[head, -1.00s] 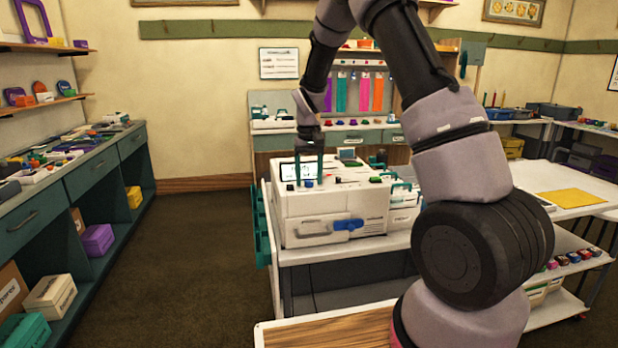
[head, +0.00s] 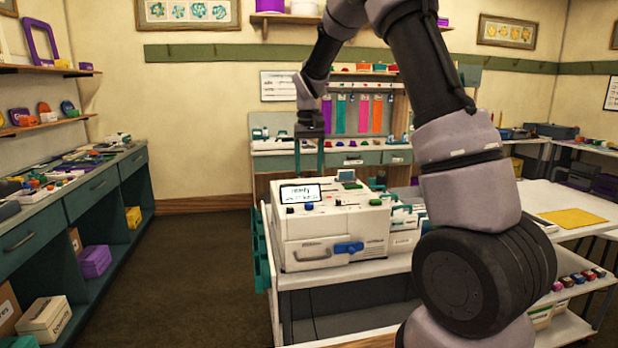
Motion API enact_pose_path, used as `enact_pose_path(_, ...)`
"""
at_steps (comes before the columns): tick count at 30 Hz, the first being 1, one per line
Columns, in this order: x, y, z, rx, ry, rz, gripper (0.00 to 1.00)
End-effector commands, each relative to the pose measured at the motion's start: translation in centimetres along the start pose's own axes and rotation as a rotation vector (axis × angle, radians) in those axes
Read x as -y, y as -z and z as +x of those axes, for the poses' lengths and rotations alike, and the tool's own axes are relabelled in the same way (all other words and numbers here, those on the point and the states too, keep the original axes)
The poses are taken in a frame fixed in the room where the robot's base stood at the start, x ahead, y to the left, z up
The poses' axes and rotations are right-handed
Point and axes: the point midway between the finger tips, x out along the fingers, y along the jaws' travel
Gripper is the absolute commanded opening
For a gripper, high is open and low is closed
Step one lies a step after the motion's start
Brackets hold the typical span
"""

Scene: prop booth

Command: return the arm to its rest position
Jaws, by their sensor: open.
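My gripper (head: 309,158) hangs at the end of my raised arm, fingers pointing down, above and behind the white machine (head: 330,225) in the head view. Its two teal fingers stand apart with nothing between them. The machine has a lit screen (head: 300,193), several knobs and a blue latch (head: 348,247) on its front. My fingertips appear clear of the machine's top. My arm hides part of the back bench and of the area right of the machine.
The machine stands on a grey cart (head: 345,285). A teal counter (head: 85,195) with drawers runs along the left. A white table (head: 560,205) with a yellow sheet (head: 573,217) is at right. Dark floor (head: 195,270) is free between the counter and the cart.

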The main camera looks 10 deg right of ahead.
Motion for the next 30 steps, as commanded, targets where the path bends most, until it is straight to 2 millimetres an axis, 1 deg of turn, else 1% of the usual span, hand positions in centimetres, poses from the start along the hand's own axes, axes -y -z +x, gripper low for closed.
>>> enact_pose_path(10,0.0,-0.1,-0.3,-0.001,0.001,0.002,0.67)
enact_pose_path(11,-0.1,-0.2,-0.5,-0.004,0.003,0.003,0.67)
enact_pose_path(14,-0.5,-1.1,-2.0,-0.027,0.019,0.020,0.67)
enact_pose_path(17,-1.3,-3.2,-4.9,-0.073,0.053,0.052,0.67)
enact_pose_path(18,-1.7,-4.3,-6.2,-0.096,0.067,0.068,0.67)
enact_pose_path(20,-2.3,-6.3,-8.2,-0.133,0.093,0.096,0.67)
enact_pose_path(21,-2.7,-7.7,-9.3,-0.158,0.108,0.112,0.67)
enact_pose_path(23,-3.1,-9.8,-10.9,-0.195,0.131,0.137,0.67)
enact_pose_path(24,-3.5,-11.2,-11.8,-0.220,0.145,0.153,0.67)
enact_pose_path(26,-3.9,-13.4,-13.1,-0.258,0.165,0.177,0.67)
enact_pose_path(27,-4.1,-14.8,-13.8,-0.284,0.178,0.193,0.67)
enact_pose_path(29,-4.4,-17.1,-14.7,-0.321,0.196,0.215,0.67)
enact_pose_path(30,-4.6,-18.5,-15.1,-0.348,0.208,0.232,0.67)
